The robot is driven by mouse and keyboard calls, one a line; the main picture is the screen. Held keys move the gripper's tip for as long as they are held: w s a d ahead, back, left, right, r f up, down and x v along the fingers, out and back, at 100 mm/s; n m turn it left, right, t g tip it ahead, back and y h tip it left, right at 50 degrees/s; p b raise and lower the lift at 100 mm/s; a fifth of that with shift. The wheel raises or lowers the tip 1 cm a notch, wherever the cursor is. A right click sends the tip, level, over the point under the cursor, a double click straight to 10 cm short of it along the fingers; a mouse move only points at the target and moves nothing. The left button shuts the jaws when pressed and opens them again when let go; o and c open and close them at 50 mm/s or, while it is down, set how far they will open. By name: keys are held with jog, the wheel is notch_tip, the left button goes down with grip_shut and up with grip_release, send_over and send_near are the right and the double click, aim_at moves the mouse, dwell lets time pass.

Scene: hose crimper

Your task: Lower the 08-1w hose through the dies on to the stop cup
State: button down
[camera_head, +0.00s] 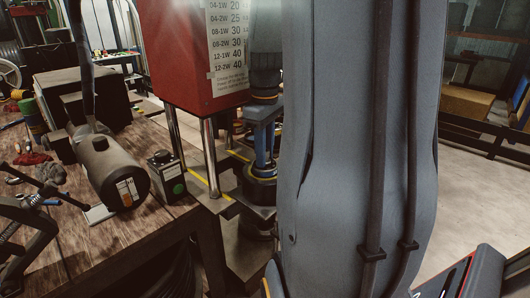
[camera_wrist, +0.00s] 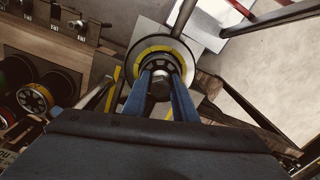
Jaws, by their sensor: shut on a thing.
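My gripper (camera_head: 264,160) points down at the crimper, its blue fingers shut on the hose. In the wrist view the fingers close around the hose's grey metal end (camera_wrist: 160,86); the rest of the hose is mostly hidden by the gripper. The round dies (camera_head: 262,174) sit in the crimper's lower plate, right below the fingertips. In the wrist view the die ring (camera_wrist: 136,56) with its yellow band surrounds the fingertips. I cannot tell how far the hose end reaches into the dies. I cannot make out the stop cup below.
The crimper's red head (camera_head: 190,50) with a size chart (camera_head: 228,40) stands on chrome posts (camera_head: 211,158) close left of my gripper. Open floor lies right.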

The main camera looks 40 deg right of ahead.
jog(key=c, duration=1.4)
grip_release()
jog(key=shift+f, duration=0.1)
jog(key=shift+o, duration=0.2)
jog(key=shift+r+b, duration=0.7)
jog(key=shift+r, duration=3.3)
